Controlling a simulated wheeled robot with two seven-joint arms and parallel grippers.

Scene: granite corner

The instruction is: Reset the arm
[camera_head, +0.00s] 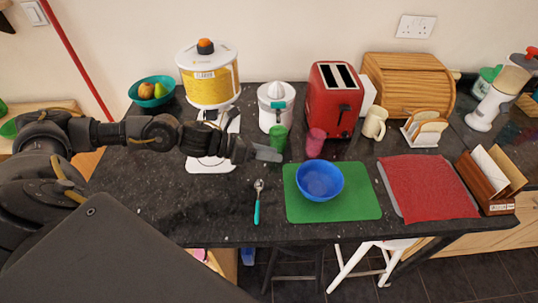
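My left arm comes in from the left and reaches over the dark granite counter (165,205). Its gripper (268,153) hangs above the counter, with its fingertips in front of a green cup (277,136) in this view. I see nothing held in it. The fingers are small and seen from the side, so their gap does not show. I cannot tell whether it touches the cup. My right gripper is out of view.
A blue bowl (320,180) sits on a green mat (352,205), with a teal-handled spoon (257,210) to the left. A red toaster (335,98), white juicer (276,112), pink cup (316,142) and yellow-white pot (208,80) stand behind. A red cloth (430,187) lies right.

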